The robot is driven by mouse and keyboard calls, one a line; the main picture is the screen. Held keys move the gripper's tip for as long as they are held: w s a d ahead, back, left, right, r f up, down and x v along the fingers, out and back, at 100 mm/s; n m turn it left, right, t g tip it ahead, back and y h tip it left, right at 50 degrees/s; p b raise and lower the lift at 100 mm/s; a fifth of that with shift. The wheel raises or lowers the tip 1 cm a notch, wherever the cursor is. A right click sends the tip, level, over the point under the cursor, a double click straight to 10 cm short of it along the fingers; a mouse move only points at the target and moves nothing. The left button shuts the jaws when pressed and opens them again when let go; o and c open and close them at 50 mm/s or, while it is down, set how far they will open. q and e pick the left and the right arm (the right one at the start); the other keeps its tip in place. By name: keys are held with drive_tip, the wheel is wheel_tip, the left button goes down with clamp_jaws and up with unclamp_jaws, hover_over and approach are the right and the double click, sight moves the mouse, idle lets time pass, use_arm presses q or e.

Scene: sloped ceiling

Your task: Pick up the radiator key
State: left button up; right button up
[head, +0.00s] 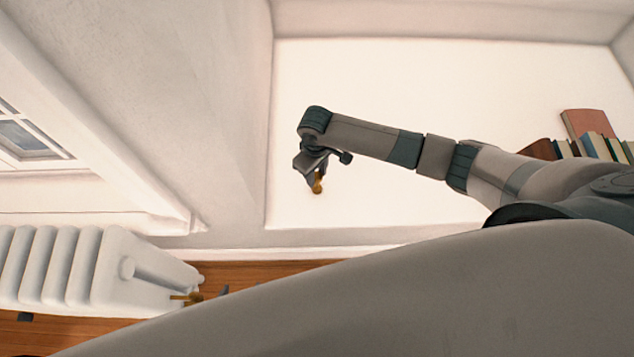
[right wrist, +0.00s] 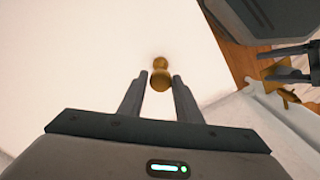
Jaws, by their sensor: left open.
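A small brass piece that looks like the radiator key (head: 190,297) sticks out from the end of the white radiator. In the right wrist view a winged brass piece (right wrist: 289,94) shows near the right edge. My left gripper (head: 225,290) is open just right of it, mostly hidden behind my arm; its dark fingers also show in the right wrist view (right wrist: 290,68), beside the brass piece and apart from it. My right gripper (right wrist: 158,78) has its fingers either side of a round brass knob (right wrist: 160,80) in front of a white panel; I cannot tell if they grip it.
The white ribbed radiator (head: 75,265) stands at the lower left over a wooden floor (head: 255,271). A window (head: 25,140) is above it. Books (head: 590,145) stand at the right. My own arm covers much of the foreground.

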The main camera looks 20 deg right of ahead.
sight(317, 186)
drive_tip(key=shift+s+f, duration=0.15)
drive_tip(key=shift+f, duration=2.2)
drive_tip(key=c, duration=0.8)
